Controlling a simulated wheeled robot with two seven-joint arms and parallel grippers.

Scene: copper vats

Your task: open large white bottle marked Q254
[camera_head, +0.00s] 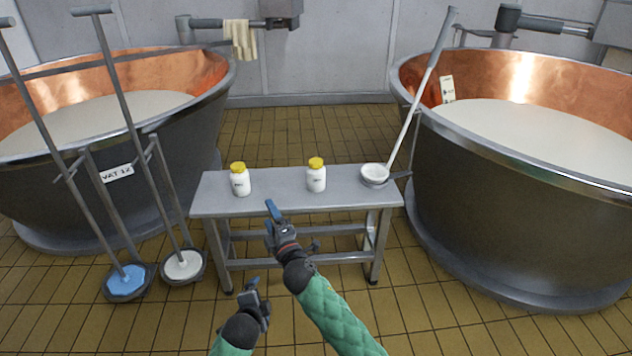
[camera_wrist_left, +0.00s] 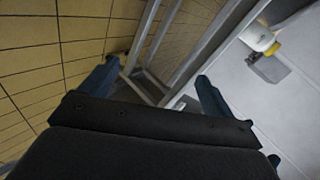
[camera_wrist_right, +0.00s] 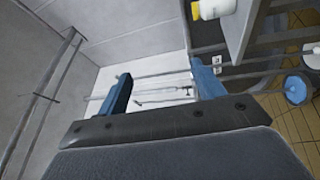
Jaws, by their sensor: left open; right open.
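Two white bottles with yellow lids stand upright on the grey bench, the left bottle (camera_head: 240,184) and the right bottle (camera_head: 316,180). Both lids are on. The labels are too small to read, so I cannot tell which is Q254. My right gripper (camera_head: 293,228) is open and empty at the bench's front edge, between and in front of the bottles. My left gripper (camera_head: 250,294) is open and empty, lower and farther from the bench. One bottle shows in the left wrist view (camera_wrist_left: 258,36), and one at the top of the right wrist view (camera_wrist_right: 216,8).
The bench (camera_head: 278,189) stands between two copper-lined vats, the left vat (camera_head: 180,150) and the right vat (camera_head: 500,210). A long-handled ladle (camera_head: 375,174) rests at the bench's right end. Long-handled tools with a blue disc (camera_head: 126,280) and white disc (camera_head: 183,265) stand at left.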

